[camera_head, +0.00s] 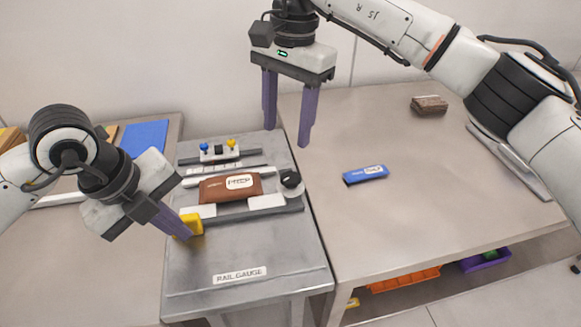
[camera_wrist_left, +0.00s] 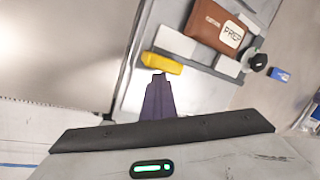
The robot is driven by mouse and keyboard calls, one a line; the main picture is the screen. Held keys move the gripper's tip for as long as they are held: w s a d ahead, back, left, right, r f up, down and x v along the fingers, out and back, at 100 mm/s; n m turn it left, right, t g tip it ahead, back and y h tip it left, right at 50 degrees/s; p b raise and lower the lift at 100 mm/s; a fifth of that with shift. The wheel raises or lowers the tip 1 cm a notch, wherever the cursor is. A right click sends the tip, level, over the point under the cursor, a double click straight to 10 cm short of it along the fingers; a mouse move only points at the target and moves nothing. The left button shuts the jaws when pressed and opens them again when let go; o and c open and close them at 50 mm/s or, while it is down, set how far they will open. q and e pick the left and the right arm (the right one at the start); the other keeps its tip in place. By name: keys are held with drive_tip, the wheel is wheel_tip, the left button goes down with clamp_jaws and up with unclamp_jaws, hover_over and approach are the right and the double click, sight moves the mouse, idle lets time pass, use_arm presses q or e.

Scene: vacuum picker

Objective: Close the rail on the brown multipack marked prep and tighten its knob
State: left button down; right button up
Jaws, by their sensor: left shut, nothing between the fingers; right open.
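The brown multipack marked PREP (camera_head: 230,188) lies on the grey rail gauge (camera_head: 241,274), between white blocks; it also shows in the left wrist view (camera_wrist_left: 208,20). The near rail (camera_head: 225,218) runs along its front side, with a yellow piece (camera_head: 192,223) at the left end. The black knob (camera_head: 291,181) stands at the right end, and shows in the left wrist view (camera_wrist_left: 258,62). My left gripper (camera_head: 186,233) is shut and empty, its tips at the yellow piece (camera_wrist_left: 161,63); I cannot tell if they touch. My right gripper (camera_head: 286,134) is open and empty, raised behind the gauge.
A far bar with a blue and a yellow knob (camera_head: 219,152) lies at the gauge's back. A blue pack (camera_head: 365,174) and a brown pack (camera_head: 429,105) lie on the right table (camera_head: 430,215). Orange (camera_head: 404,279) and purple (camera_head: 486,260) bins sit below it.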

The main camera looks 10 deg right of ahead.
sight(291, 177)
use_arm(q)
drive_tip(key=shift+w, duration=0.15)
use_arm(e)
drive_tip(key=shift+n+h, duration=0.3)
drive_tip(key=shift+h, duration=0.1)
drive_tip(key=f, duration=1.1)
drive_tip(key=shift+s+d+f, duration=0.15)
drive_tip(key=shift+d, duration=0.15)
drive_tip(key=c, duration=1)
drive_tip(key=shift+c, duration=0.2)
